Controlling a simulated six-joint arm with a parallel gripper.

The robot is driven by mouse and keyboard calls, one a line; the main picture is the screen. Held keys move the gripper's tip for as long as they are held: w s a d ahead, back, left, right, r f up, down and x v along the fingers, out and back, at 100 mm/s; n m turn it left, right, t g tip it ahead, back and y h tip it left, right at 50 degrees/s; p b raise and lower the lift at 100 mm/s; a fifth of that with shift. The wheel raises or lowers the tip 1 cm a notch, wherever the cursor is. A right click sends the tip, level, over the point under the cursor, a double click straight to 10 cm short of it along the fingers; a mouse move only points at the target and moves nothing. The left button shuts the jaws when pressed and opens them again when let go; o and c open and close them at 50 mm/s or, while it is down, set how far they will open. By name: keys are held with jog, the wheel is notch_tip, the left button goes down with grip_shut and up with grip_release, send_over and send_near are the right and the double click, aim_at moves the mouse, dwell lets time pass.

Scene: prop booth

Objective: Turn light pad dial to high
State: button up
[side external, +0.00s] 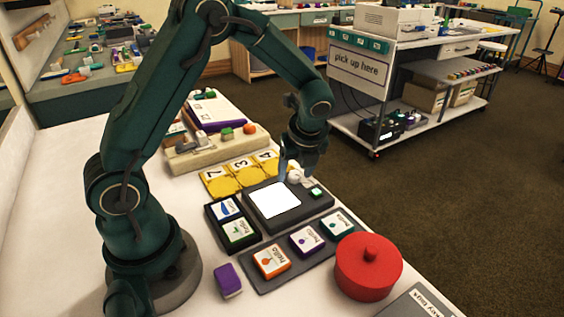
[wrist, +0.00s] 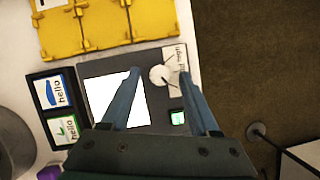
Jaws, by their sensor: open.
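The light pad (side external: 259,214) is a dark grey box on the white table with a bright white lit panel. It also shows in the wrist view (wrist: 152,62). Its dial (wrist: 163,76) is a round white knob right of the panel, with a pale label beside it on which "high" is partly readable; the dial also shows in the side view (side external: 294,176). A small green button (side external: 316,193) sits near the dial. My gripper (wrist: 160,76) is open and points down, with one finger on either side of the dial. I cannot tell whether the fingers touch it.
Yellow number cards (side external: 238,176) lie behind the pad. A dark tray with hello cards (side external: 234,222) is at its left, and another card tray (side external: 290,256) is in front. A red lidded pot (side external: 367,268) stands front right. The table edge is close on the right.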

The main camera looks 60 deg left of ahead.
grip_shut()
jog(key=shift+n, duration=0.3)
jog(key=n, duration=0.1)
jog(key=n+g, duration=0.1)
jog(key=n, duration=0.1)
jog(key=n+g, duration=0.1)
jog(key=n, duration=0.1)
jog(key=shift+w, duration=0.3)
jog(key=n, duration=0.2)
jog(key=n+g, duration=0.1)
jog(key=n, duration=0.1)
jog(key=n+g+h, duration=0.1)
jog(key=n, duration=0.1)
jog(key=shift+w+a+n, duration=0.1)
jog(key=shift+w+n, duration=0.15)
jog(key=shift+n, duration=0.15)
jog(key=n, duration=0.2)
jog(key=n+g+h, duration=0.1)
jog(key=n, duration=0.1)
jog(key=n+h, duration=0.1)
jog(key=n, duration=0.1)
jog(key=shift+w+a+g, duration=0.1)
jog(key=shift+a+g, duration=0.15)
jog(key=shift+g, duration=0.05)
jog(key=n+h, duration=0.1)
jog(key=n, duration=0.1)
jog(key=n+h, duration=0.1)
jog(key=n, duration=0.2)
jog(key=shift+a, duration=0.2)
jog(key=shift+n, duration=0.4)
